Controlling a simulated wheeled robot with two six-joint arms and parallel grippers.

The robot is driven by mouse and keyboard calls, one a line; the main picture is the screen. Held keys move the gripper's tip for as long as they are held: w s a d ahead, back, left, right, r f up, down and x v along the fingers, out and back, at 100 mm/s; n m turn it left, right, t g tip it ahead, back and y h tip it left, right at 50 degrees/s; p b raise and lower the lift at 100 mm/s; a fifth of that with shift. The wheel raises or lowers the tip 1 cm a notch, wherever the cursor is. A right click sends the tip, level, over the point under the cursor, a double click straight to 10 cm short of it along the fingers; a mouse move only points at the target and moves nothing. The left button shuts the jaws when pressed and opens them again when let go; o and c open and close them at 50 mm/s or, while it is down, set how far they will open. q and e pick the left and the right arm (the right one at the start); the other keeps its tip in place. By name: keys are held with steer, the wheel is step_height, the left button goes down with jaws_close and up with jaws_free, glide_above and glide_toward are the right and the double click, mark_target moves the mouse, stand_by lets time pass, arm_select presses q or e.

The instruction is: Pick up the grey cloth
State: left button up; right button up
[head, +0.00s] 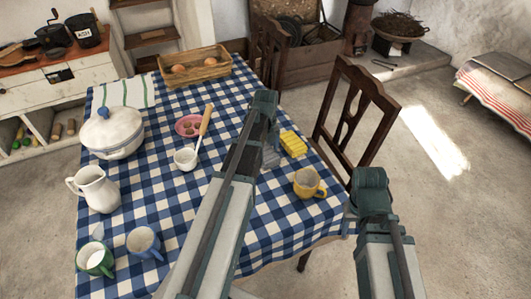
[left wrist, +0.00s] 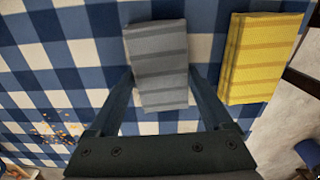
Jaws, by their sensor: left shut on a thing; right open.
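The grey cloth (left wrist: 158,50) is a folded, banded rectangle, seen in the left wrist view between the fingers of my left gripper (left wrist: 161,72). Both fingertips touch its long sides, and the gripper is shut on it. In the head view a small part of the grey cloth (head: 271,158) shows beside my left arm, which hides the rest and the left gripper. It lies on or just above the checked tablecloth; I cannot tell which. My right arm shows at the right of the head view, but its gripper cannot be made out.
A yellow folded cloth (left wrist: 261,57) lies close to the right of the grey one. A yellow mug (head: 307,184) stands nearer the table's right edge. A ladle (head: 186,158), a pink dish (head: 188,126), a white pot (head: 112,133) and a pitcher (head: 98,189) stand left. A chair (head: 350,115) is beside the table.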

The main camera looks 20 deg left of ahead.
mark_target(266, 153)
arm_select(q)
steer(key=shift+r+p, duration=0.5)
steer(key=shift+r, duration=0.05)
step_height(266, 153, up, 3)
steer(key=p, duration=0.2)
steer(key=shift+p, duration=0.4)
steer(key=s, duration=0.5)
steer(key=s+a, duration=0.1)
steer(key=s, duration=0.4)
steer(key=s+r+p, duration=0.1)
steer(key=s, duration=0.5)
steer(key=shift+a, duration=0.25)
steer(key=shift+f, duration=0.1)
